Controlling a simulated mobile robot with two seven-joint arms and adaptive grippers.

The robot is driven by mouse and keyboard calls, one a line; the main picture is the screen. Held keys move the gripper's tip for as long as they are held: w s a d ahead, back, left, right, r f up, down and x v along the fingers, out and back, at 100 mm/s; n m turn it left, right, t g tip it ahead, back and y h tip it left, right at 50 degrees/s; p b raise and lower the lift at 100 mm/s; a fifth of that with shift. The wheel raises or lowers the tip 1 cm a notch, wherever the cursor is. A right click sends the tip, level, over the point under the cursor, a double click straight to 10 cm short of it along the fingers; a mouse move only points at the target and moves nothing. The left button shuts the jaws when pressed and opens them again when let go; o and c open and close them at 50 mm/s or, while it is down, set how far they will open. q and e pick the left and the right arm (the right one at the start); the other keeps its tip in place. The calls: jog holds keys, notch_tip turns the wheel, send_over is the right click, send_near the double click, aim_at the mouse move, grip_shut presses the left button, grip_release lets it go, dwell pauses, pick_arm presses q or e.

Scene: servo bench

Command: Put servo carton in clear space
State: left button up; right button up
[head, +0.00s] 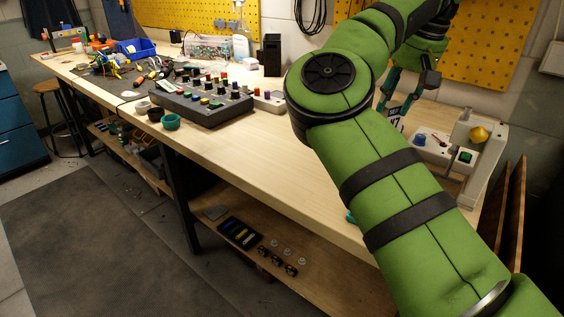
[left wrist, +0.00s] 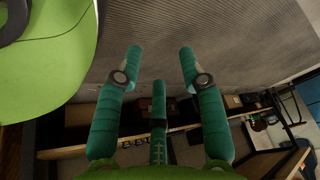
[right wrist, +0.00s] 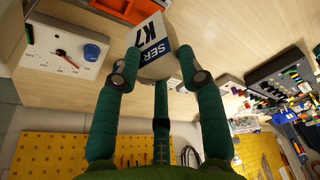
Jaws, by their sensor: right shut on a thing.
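The servo carton (right wrist: 154,40), a white box with a blue and black printed label, is between the fingers of my right gripper (right wrist: 158,62) in the right wrist view. The gripper is shut on it over the pale wooden bench; I cannot tell whether the carton touches the top.
A grey-white device (head: 460,150) with a blue knob and green button stands at the bench's right end. A control panel with coloured knobs (head: 202,97) and a teal cup (head: 171,122) stand left of my arm. The bench top (head: 250,150) is bare in front of them.

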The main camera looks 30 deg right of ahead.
jog(key=shift+t, duration=0.7)
jog(key=w+a+f, duration=0.3)
jog(key=w+a+f+b, duration=0.1)
jog(key=w+a+f, duration=0.2)
jog(key=w+a, duration=0.1)
jog(key=w+a+f, duration=0.3)
jog(key=w+a, duration=0.1)
jog(key=shift+a+f+b, duration=0.15)
jog(key=shift+f+b, duration=0.05)
jog(key=shift+b, duration=0.2)
jog(key=shift+f, duration=0.3)
jog(key=o, duration=1.3)
pick_arm(q)
jog(key=shift+w+d+f, duration=0.1)
jog(key=shift+w+f, duration=0.75)
jog(key=shift+f, duration=0.1)
